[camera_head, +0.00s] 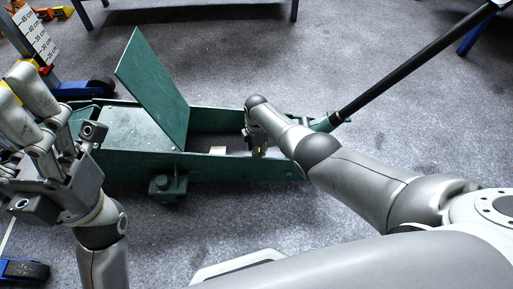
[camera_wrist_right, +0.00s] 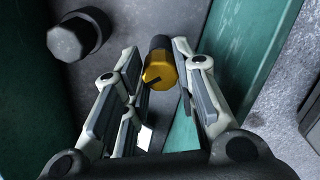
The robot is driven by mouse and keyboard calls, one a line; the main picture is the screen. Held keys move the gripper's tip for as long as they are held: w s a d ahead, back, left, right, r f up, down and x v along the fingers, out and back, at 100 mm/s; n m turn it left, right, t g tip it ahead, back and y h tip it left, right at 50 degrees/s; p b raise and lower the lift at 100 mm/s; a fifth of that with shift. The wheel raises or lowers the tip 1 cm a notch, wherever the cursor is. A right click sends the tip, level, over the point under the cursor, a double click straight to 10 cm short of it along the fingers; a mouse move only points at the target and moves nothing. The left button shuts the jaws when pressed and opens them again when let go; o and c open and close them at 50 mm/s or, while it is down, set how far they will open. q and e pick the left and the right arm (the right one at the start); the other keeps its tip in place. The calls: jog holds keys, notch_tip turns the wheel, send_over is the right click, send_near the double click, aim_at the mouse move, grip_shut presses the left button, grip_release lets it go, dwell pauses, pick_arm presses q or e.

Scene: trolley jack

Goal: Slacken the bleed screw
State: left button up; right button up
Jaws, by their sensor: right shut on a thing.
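The green trolley jack (camera_head: 235,168) lies on the floor with its cover plate (camera_head: 152,88) raised. In the right wrist view, the bleed screw (camera_wrist_right: 158,69) has a yellow, slotted head on a dark shank. My right gripper (camera_wrist_right: 157,55) is shut on this screw, with a fingertip at each side. In the head view my right gripper (camera_head: 257,143) is over the jack's open frame, and my arm hides part of the jack. My left gripper (camera_head: 20,85) is raised at the left, open and empty, apart from the jack.
The black jack handle (camera_head: 415,65) slopes up to the right. A dark bolt head (camera_wrist_right: 78,36) stands left of my right fingers. A height scale (camera_head: 38,40) stands at the far left. Grey floor in front of the jack is clear.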

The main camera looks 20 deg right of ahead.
jog(key=shift+f, duration=0.1)
jog(key=o, duration=1)
jog(key=shift+o, duration=0.2)
jog(key=shift+w+r, duration=0.1)
jog(key=shift+r, duration=0.7)
notch_tip(320, 180, up, 10)
jog(key=shift+r, duration=0.2)
